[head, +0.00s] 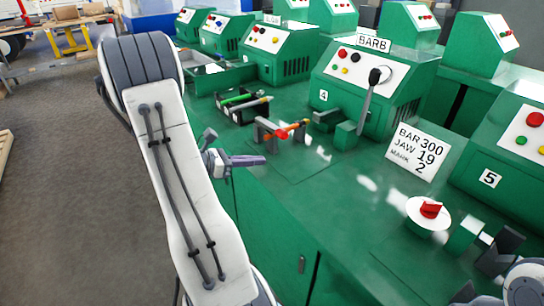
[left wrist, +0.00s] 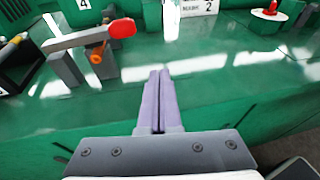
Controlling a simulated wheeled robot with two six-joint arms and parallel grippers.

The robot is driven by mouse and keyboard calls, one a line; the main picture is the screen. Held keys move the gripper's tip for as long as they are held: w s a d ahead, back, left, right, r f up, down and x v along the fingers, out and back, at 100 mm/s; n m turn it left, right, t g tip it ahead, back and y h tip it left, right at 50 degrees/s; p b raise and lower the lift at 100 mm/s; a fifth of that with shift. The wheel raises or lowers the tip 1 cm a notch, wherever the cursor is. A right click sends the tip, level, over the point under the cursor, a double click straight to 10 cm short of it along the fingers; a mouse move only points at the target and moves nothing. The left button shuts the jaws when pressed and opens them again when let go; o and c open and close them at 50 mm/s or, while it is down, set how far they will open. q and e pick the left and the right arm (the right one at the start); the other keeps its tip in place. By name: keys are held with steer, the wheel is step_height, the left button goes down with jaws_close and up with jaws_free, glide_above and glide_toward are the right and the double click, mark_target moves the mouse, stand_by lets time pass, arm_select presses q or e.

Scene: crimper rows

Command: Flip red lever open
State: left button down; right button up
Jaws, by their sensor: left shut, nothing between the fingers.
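The red lever shows in the left wrist view as a grey bar with a red end (left wrist: 121,28). It lies low and nearly level across grey posts (left wrist: 68,68), with an orange piece (left wrist: 96,52) beside the bar. In the head view its red part (head: 283,133) is small at the bench's front edge. My left gripper (head: 262,160) has slim purple fingers, shut and empty. It is in front of the lever, nearer me and slightly left, apart from it. In the left wrist view the closed fingertips (left wrist: 159,72) are right of and below the red end.
The machine marked BARB (head: 362,80), numbered 4, stands behind with a black-knobbed handle (head: 378,76). A dark tray (head: 243,107) of coloured tools is behind left. A BAR/JAW sign (head: 418,150) and a red knob on a white disc (head: 430,212) are right. Bare bench lies between.

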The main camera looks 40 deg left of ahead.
mark_target(268, 166)
arm_select(q)
steer(key=a, duration=0.1)
steer(key=s+a+f+n+y, duration=0.1)
steer(key=a, duration=0.1)
steer(key=s+a+n+t+y, duration=0.1)
steer(key=shift+s+a+f, duration=0.15)
steer(key=shift+s+f, duration=0.05)
arm_select(e)
steer(key=shift+f, duration=0.6)
arm_select(q)
steer(key=shift+b, duration=0.3)
steer(key=x, duration=1)
steer(key=shift+b, duration=0.3)
steer(key=r, duration=0.1)
steer(key=w+r, duration=0.1)
steer(key=shift+w+r+p, duration=0.1)
steer(key=shift+r+p, duration=0.15)
steer(key=shift+p, duration=0.05)
steer(key=shift+w+r, duration=0.35)
steer(key=shift+r, duration=0.25)
